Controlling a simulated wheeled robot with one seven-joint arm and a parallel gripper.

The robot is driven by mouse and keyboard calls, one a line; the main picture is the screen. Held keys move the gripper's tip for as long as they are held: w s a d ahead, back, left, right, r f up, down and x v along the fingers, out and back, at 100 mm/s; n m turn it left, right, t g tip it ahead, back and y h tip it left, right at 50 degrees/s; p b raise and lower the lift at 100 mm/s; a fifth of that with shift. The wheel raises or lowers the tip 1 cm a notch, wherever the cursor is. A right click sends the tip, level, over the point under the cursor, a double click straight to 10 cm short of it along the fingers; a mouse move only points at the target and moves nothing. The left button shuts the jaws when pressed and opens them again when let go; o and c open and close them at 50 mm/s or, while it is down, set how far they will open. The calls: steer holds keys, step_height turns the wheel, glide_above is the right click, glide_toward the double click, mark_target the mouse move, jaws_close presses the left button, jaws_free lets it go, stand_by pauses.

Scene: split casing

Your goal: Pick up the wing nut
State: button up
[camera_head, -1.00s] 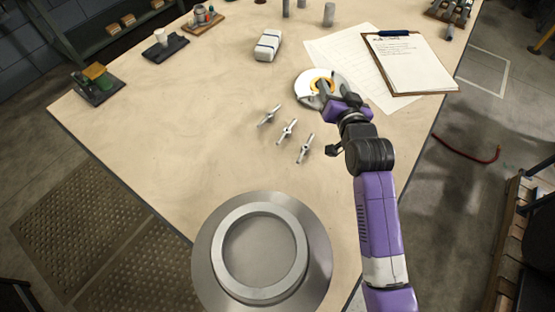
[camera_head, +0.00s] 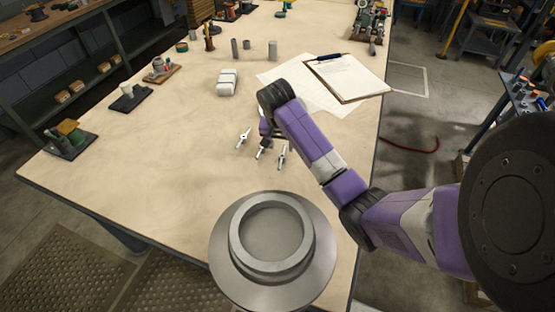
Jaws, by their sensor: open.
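Several light metal wing nuts lie in a slanting row on the table: a left wing nut (camera_head: 243,138), a middle one (camera_head: 262,153) and a right one (camera_head: 282,157). My gripper (camera_head: 266,141) points down among them, over or just beside the middle wing nut, and partly hides it. Its jaws are open. The fingertips are small and dark here, so I cannot tell whether they touch the nut or stand around it.
A round metal casing with a raised ring (camera_head: 235,275) stands at the table's front. The table's left middle (camera_head: 160,150) is clear.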

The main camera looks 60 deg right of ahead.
mark_target(282, 154)
steer(key=p+x, duration=0.1)
steer(key=x, duration=0.6)
steer(key=shift+f, duration=0.15)
steer(key=shift+c, duration=0.4)
jaws_close()
